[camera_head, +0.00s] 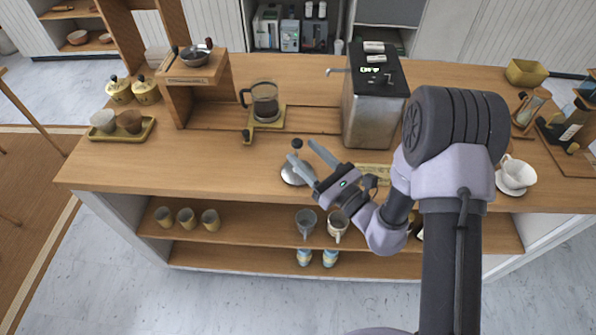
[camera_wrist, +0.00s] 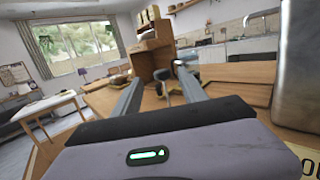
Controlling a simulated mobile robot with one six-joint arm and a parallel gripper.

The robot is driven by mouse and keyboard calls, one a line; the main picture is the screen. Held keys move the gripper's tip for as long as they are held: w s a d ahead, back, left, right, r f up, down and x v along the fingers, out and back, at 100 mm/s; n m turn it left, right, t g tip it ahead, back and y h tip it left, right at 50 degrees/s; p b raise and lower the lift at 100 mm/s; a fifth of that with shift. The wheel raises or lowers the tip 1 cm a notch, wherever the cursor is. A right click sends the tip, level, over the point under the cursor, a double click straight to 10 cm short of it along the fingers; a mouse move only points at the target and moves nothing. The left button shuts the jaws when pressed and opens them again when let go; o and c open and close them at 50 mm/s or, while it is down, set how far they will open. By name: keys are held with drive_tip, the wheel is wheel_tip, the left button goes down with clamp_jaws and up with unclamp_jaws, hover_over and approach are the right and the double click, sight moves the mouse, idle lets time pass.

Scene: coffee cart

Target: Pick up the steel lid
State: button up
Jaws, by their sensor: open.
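The steel lid (camera_head: 297,174) is a round shiny disc with a thin stem and a dark knob on top. It lies on the wooden counter near its front edge, in the middle of the head view. My gripper (camera_head: 301,152) is open and reaches in from the right, with its two fingers on either side of the knob and stem. In the wrist view, the dark knob (camera_wrist: 162,74) shows between the open fingers of my gripper (camera_wrist: 157,78). I cannot tell whether either finger touches it. The disc is hidden in the wrist view and partly covered by a finger in the head view.
A glass carafe (camera_head: 265,102) stands behind the lid. A steel machine (camera_head: 372,115) stands behind my arm. A tray (camera_head: 149,133) with cups is at the left; a white cup (camera_head: 517,172) is at the right. The counter left of the lid is clear.

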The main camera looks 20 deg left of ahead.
sight(293, 140)
drive_tip(key=x, duration=0.7)
drive_tip(key=shift+w+r+b, duration=0.15)
drive_tip(key=shift+w+b, duration=0.05)
drive_tip(key=shift+b, duration=0.15)
drive_tip(key=shift+d, duration=0.1)
clamp_jaws()
idle(0.8)
